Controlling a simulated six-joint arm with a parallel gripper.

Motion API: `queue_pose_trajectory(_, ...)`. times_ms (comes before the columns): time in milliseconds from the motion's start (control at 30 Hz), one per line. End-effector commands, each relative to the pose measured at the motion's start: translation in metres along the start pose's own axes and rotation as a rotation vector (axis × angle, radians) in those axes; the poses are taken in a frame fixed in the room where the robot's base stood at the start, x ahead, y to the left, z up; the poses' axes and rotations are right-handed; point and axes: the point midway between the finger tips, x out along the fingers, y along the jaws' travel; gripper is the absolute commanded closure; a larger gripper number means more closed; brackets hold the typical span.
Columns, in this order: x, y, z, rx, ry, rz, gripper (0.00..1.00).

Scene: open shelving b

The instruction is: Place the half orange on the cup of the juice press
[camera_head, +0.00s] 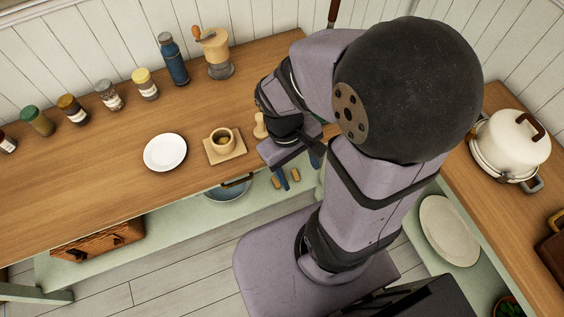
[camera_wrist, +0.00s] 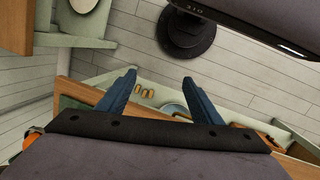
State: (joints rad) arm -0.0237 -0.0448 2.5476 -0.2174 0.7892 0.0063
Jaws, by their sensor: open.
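My gripper (camera_head: 298,170) points down beside the counter's front edge, its blue fingers apart and empty. In the wrist view my gripper (camera_wrist: 159,77) is spread wide with nothing between the fingertips. No half orange can be made out for certain. An orange patch (camera_wrist: 35,132) shows at the lower left of the wrist view, mostly hidden by my gripper body; I cannot tell what it is. My arm covers part of the counter corner in the head view.
A brown cup (camera_head: 222,139) stands on a small wooden board (camera_head: 238,155), beside a white plate (camera_head: 165,153). A grinder (camera_head: 216,55), a blue bottle (camera_head: 173,60) and several jars line the back. A white pot (camera_head: 511,142) stands right. Small wooden pieces (camera_head: 294,175) lie on the lower shelf.

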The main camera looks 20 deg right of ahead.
Motion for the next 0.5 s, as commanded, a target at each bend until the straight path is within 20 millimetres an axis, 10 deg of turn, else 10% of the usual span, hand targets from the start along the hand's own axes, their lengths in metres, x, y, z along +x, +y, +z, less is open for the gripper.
queue_pose_trajectory(500, -0.021, -0.027, -0.026, 0.186, 0.150, -0.145, 0.40)
